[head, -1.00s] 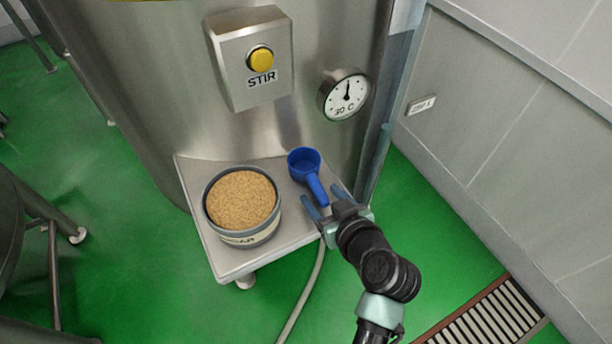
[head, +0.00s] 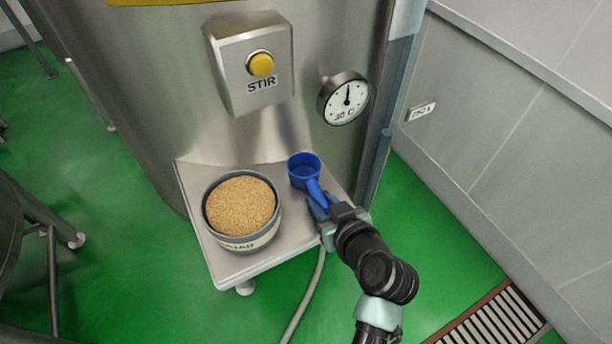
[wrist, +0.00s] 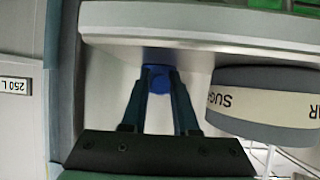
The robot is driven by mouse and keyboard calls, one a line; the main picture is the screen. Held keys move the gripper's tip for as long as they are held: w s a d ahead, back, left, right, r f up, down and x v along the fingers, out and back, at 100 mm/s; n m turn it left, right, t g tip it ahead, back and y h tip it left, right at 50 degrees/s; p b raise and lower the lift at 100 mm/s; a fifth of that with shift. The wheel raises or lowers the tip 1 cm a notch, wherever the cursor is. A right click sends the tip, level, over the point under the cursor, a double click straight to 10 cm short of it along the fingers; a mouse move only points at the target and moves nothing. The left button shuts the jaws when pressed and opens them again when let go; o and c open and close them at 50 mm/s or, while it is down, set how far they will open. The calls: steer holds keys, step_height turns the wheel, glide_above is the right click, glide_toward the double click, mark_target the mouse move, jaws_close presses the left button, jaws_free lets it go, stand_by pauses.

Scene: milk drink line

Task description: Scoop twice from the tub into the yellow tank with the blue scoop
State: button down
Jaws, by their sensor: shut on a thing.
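The blue scoop (head: 304,171) is at the right back of a small steel shelf (head: 232,268), its cup open upward and its handle pointing toward my gripper (head: 321,206). My gripper is shut on the scoop's handle; in the wrist view the two fingers (wrist: 159,84) close on the blue handle end (wrist: 159,79). The tub (head: 243,241), full of tan granules, stands on the shelf left of the scoop; its label reads SUGAR in the wrist view (wrist: 262,102). A large steel tank (head: 150,90) stands behind the shelf, with a strip of yellow (head: 165,2) at the top edge.
A STIR box with a yellow button (head: 260,64) and a round gauge (head: 343,98) stick out from the steel tank above the shelf. A grey wall (head: 530,90) is at right. A hose (head: 306,298) hangs below the shelf.

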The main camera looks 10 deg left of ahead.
steer(key=shift+r, duration=0.1)
steer(key=shift+r+p, duration=2.25)
steer(key=shift+r, duration=0.7)
